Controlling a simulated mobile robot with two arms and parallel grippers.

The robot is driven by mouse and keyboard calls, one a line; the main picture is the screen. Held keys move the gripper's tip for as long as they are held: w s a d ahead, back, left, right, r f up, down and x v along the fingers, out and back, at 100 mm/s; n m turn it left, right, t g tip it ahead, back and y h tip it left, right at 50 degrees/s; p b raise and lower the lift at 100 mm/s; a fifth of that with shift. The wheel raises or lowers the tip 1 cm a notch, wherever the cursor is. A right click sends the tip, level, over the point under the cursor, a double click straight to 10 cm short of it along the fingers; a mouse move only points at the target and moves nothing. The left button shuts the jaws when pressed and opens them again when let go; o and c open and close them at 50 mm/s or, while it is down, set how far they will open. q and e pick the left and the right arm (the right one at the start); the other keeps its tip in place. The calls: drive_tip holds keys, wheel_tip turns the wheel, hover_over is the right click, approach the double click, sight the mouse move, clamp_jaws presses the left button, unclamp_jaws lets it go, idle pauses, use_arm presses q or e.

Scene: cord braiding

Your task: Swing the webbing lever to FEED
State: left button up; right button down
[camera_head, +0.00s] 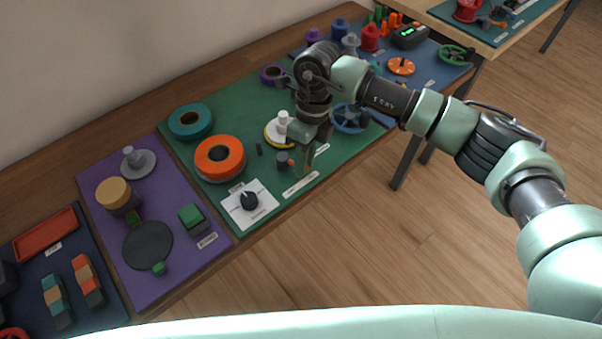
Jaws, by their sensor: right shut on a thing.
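My right gripper (306,166) points down at the front edge of the green mat and is shut on the webbing lever. Its fingers hide most of the lever, and I cannot read which way it points. A short dark grey cylinder (283,160) stands just left of the fingertips. A white label strip (300,186) lies on the mat in front of the fingers, too small to read. My left gripper is not in view.
The green mat (235,118) also bears an orange ring (220,173), a teal ring (190,121), a white spool (279,132), a blue handwheel (349,120) and a black knob (249,200) on a white plate. A purple mat (180,265) lies left of it.

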drive_tip(key=shift+w+d+n+b, duration=0.2)
drive_tip(key=shift+w+n+b, duration=0.3)
drive_tip(key=shift+n+b, duration=0.75)
drive_tip(key=c, duration=1.2)
unclamp_jaws()
drive_tip(key=shift+c, duration=0.2)
wheel_tip(320, 180, up, 8)
drive_tip(key=w+b, duration=0.1)
drive_tip(key=shift+w+d+f, duration=0.15)
drive_tip(key=shift+w+d, duration=0.1)
drive_tip(key=shift+d, duration=0.05)
